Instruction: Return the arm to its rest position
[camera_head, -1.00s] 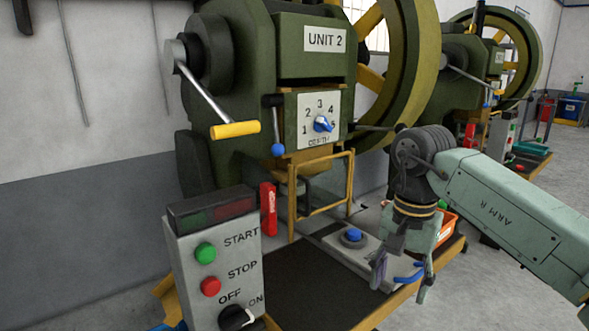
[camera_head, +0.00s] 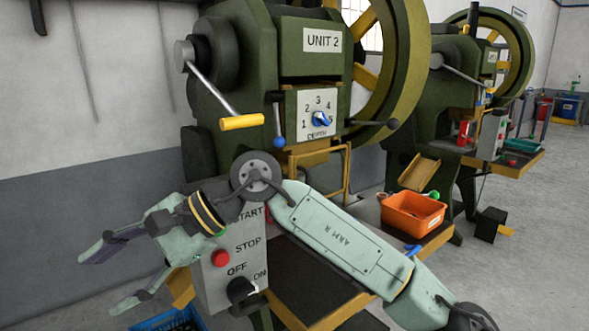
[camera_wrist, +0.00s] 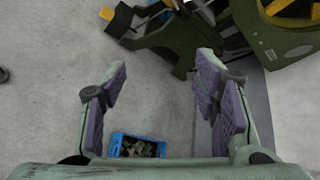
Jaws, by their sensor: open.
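My gripper (camera_head: 112,273) is at the lower left in the head view, in front of the control box and left of the machine. Its two fingers are spread apart with nothing between them. In the wrist view my gripper (camera_wrist: 162,92) is also open and empty, with purple pads facing the bare floor. My arm crosses the front of the machine and hides part of the control box and work table.
The green UNIT 2 machine (camera_head: 270,65) stands behind my arm. The control box (camera_head: 217,292) is close beside my gripper. An orange bin (camera_head: 412,214) sits on the table's right. A blue crate of parts (camera_wrist: 122,141) is on the floor.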

